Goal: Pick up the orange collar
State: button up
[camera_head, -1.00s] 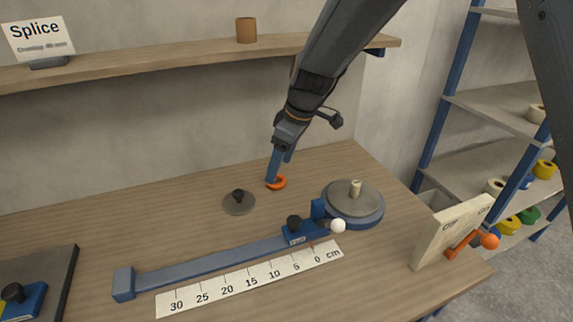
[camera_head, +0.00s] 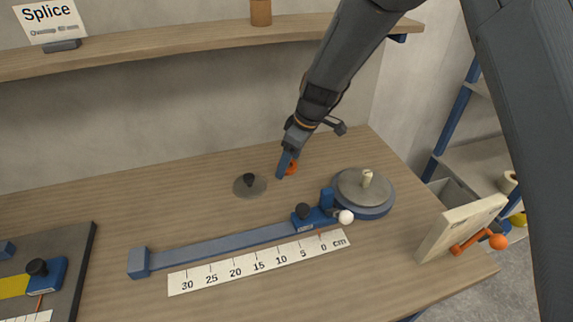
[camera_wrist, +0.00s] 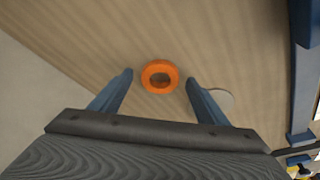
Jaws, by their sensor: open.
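The orange collar (camera_wrist: 147,83) is a small ring. In the wrist view it lies flat on the wooden table, just ahead of the gap between my two blue fingers. My gripper (camera_wrist: 158,88) is open, with one finger on each side of that gap and nothing held. In the head view my gripper (camera_head: 283,171) is low over the table, and the collar (camera_head: 292,168) shows partly behind the fingers. The head view does not show whether the fingers touch the collar or the table.
A grey disc with a black knob (camera_head: 249,188) lies left of the collar. A round turntable (camera_head: 364,190) stands to its right. A blue rail (camera_head: 215,247) and a centimetre scale (camera_head: 260,262) lie in front. A shelf (camera_head: 180,49) runs along the wall behind.

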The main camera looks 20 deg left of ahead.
jog(key=shift+c, duration=0.5)
jog(key=c, duration=1)
jog(key=shift+s+d, duration=0.1)
